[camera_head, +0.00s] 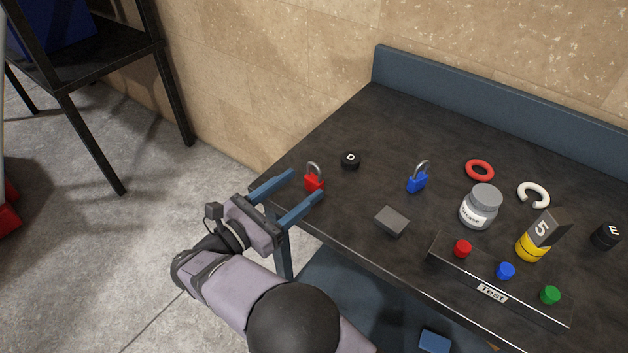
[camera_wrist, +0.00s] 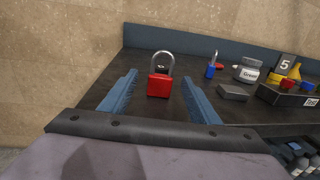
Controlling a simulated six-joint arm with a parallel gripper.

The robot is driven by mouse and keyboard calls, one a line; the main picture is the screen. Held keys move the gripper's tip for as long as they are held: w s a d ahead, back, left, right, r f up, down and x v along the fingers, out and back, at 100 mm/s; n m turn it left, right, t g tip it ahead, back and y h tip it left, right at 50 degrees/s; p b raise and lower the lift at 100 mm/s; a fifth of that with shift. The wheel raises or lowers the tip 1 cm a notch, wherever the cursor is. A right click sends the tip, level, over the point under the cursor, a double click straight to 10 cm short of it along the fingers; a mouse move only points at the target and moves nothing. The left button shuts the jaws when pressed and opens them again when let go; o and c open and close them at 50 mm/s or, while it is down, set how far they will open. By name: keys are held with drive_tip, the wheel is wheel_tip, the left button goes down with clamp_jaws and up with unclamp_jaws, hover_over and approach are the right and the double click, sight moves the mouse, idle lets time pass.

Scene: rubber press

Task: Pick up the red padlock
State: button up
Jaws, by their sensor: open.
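The red padlock (camera_head: 314,184) stands upright near the left end of the dark table, its grey shackle up. It also shows in the wrist view (camera_wrist: 159,86), centred ahead between the two blue fingers. My gripper (camera_head: 308,184) is open and empty, with its fingers pointing at the padlock from the table's front left edge. In the head view the fingertips are close to the padlock, one on each side. I cannot tell whether either finger touches it.
A black D knob (camera_head: 350,160) stands just behind the padlock. A blue padlock (camera_head: 417,182), a grey block (camera_head: 392,221), a grease jar (camera_head: 480,207) and a button panel (camera_head: 493,292) lie to the right. A raised blue rim (camera_head: 480,95) runs along the table's back.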

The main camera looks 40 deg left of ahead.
sight(314, 178)
drive_tip(key=shift+w+d+f+p, duration=0.1)
drive_tip(key=shift+w+d+p, duration=0.1)
drive_tip(key=shift+w, duration=0.65)
drive_tip(key=shift+w+d+r+p, duration=0.1)
drive_tip(key=shift+w+p, duration=0.15)
drive_tip(key=shift+w, duration=0.6)
drive_tip(key=shift+w+d+f+p, duration=0.1)
drive_tip(key=shift+w+d+p, duration=0.1)
drive_tip(key=shift+w, duration=0.65)
drive_tip(key=shift+c, duration=0.3)
drive_tip(key=c, duration=1.1)
wheel_tip(314, 178, up, 10)
drive_tip(key=shift+r+b, duration=0.1)
drive_tip(key=shift+b, duration=0.35)
